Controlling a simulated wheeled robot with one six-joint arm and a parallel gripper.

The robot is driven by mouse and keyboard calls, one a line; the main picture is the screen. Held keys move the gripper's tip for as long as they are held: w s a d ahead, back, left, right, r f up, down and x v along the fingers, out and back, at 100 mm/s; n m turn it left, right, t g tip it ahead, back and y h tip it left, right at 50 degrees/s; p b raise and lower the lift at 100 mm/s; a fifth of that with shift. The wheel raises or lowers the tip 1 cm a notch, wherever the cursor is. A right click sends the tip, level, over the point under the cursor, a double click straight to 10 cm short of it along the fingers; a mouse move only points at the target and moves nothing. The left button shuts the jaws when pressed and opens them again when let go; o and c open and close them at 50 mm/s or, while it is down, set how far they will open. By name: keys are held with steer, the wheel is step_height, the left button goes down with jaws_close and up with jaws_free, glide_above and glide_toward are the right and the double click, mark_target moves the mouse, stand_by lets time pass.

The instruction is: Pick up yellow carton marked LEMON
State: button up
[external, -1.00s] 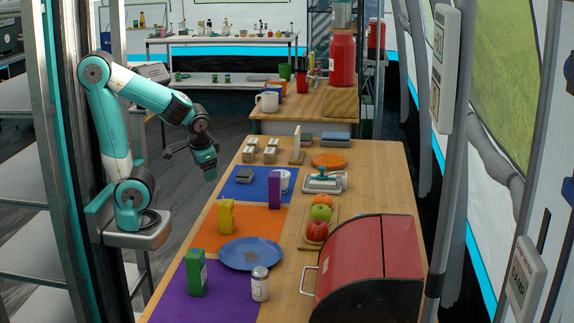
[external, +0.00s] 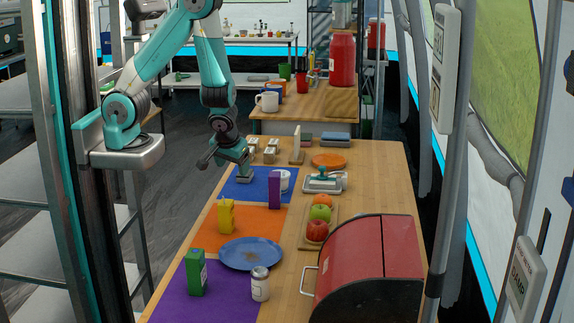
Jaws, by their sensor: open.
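The yellow carton (external: 227,217) stands upright on the orange mat (external: 265,222), left of the blue plate (external: 251,254). Its marking is too small to read. My gripper (external: 243,174) is open, pointing down over the blue mat (external: 236,196), farther back than the yellow carton and clear of it. It is low at the small dark grey object that lies on that mat and hides most of it. I cannot tell whether they touch.
A purple carton (external: 275,192) and a white cup (external: 284,182) stand right of my gripper. A green carton (external: 196,273) and a shaker (external: 260,283) stand nearer the front. A red bread box (external: 370,268) fills the right front.

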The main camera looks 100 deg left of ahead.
steer(key=s+d+r+n+p, duration=0.2)
steer(key=s+d+n+p, duration=0.15)
steer(key=p, duration=0.55)
steer(key=b, duration=1)
glide_toward(225, 203)
steer(key=x, duration=0.6)
steer(key=shift+s+a+f, duration=0.2)
steer(key=shift+s, duration=0.1)
steer(key=shift+a+f+b, duration=0.25)
steer(key=shift+f+b, duration=0.05)
steer(key=shift+f, duration=0.05)
steer(key=shift+h, duration=0.3)
steer(key=shift+w+d+p+x, duration=0.15)
steer(key=shift+p+x, duration=0.25)
steer(key=shift+x, duration=0.9)
steer(key=shift+w+d+p+x, duration=0.15)
steer(key=shift+p+x, duration=0.25)
steer(key=shift+x, duration=0.85)
steer(key=shift+a+f, duration=0.1)
steer(key=c, duration=1.1)
steer(key=shift+o, duration=0.2)
